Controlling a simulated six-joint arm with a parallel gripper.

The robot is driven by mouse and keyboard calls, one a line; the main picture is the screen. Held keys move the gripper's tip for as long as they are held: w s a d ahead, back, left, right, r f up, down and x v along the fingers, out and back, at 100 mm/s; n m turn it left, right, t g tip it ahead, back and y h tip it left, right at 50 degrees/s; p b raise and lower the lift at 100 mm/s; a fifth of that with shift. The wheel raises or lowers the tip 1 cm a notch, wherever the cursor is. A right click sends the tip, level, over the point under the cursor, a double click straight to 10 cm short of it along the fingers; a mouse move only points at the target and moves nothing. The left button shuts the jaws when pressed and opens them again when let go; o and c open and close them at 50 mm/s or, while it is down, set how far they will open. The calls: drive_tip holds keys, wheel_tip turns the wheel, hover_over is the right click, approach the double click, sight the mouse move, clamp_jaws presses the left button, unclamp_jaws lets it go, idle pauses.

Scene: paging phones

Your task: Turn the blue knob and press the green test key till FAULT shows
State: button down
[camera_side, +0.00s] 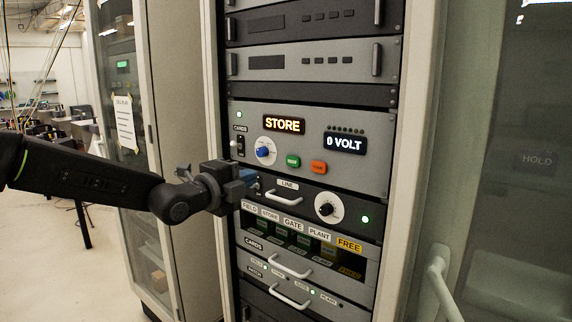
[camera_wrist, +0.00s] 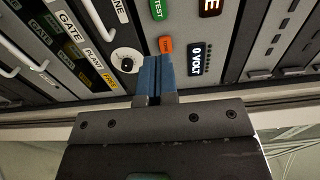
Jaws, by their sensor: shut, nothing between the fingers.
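The blue knob (camera_side: 264,152) sits on a white dial on the grey panel in the side view. It is not visible in the wrist view. The green test key (camera_side: 293,161) is right of the knob; it also shows at the top of the wrist view (camera_wrist: 159,9). The display (camera_side: 284,124) above reads STORE, and a second display (camera_side: 345,143) reads 0 VOLT. No FAULT shows. My gripper (camera_side: 256,181) is just below and left of the knob, in front of the rack. Its blue fingers (camera_wrist: 157,60) are closed together and empty.
An orange key (camera_side: 319,168) sits right of the green key. Below are a drawer handle (camera_side: 284,199), a black knob (camera_side: 328,208), labelled card slots and more protruding handles (camera_side: 289,268). A glass door with a white handle (camera_side: 440,285) stands at the right.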

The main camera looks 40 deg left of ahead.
drive_tip(key=w, duration=1.2)
drive_tip(key=shift+w, duration=0.55)
drive_tip(key=shift+w+r, duration=0.1)
drive_tip(key=shift+w, duration=0.65)
drive_tip(key=shift+s, duration=0.15)
approach(292, 160)
drive_tip(key=shift+w, duration=0.25)
